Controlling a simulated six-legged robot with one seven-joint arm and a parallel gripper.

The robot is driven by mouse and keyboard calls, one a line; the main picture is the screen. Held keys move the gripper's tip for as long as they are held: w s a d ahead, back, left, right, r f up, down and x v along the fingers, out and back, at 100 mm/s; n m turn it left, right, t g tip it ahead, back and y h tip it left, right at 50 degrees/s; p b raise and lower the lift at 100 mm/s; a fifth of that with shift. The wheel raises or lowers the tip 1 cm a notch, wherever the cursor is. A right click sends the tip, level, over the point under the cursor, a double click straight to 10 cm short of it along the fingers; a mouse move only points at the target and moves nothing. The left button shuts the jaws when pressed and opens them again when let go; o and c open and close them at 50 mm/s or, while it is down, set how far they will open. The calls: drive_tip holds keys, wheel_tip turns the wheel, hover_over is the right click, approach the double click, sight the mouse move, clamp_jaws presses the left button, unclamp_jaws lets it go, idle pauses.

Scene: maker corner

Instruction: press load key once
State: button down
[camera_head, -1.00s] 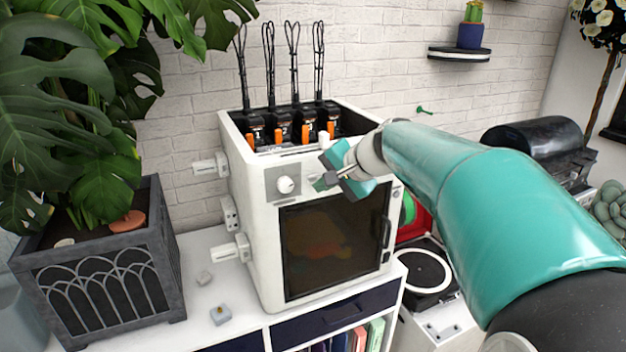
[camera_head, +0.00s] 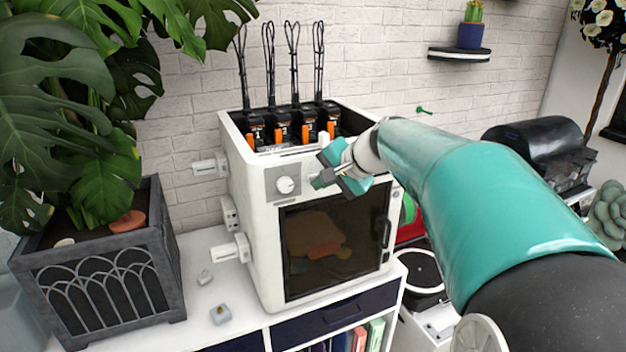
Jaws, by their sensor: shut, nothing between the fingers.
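A white box-shaped machine (camera_head: 262,255) with a dark window (camera_head: 318,268) in its front stands on the white cabinet. A grey panel with a round white knob (camera_head: 286,185) sits at the upper left of its front. My gripper (camera_head: 320,181) is shut and empty, in front of the machine's upper front, just right of the knob panel. It appears close to the front face, but I cannot tell whether it touches. I cannot make out a key marked load; my gripper and arm hide part of the upper front.
Several black and orange units (camera_head: 307,124) with upright black loops stand in the machine's open top. A large plant in a grey planter (camera_head: 105,280) is at left. Small pieces (camera_head: 220,314) lie on the cabinet top (camera_head: 190,300). A turntable (camera_head: 424,275) is at right.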

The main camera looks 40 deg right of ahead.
drive_tip(key=shift+w+d, duration=0.1)
drive_tip(key=shift+w, duration=0.2)
drive_tip(key=shift+s, duration=0.15)
idle(0.5)
drive_tip(key=shift+s+a, duration=0.2)
drive_tip(key=shift+s, duration=0.4)
drive_tip(key=s, duration=0.1)
drive_tip(key=s+a, duration=0.1)
drive_tip(key=s, duration=0.2)
drive_tip(key=shift+s+a, duration=0.25)
drive_tip(key=shift+s, duration=0.15)
idle(0.6)
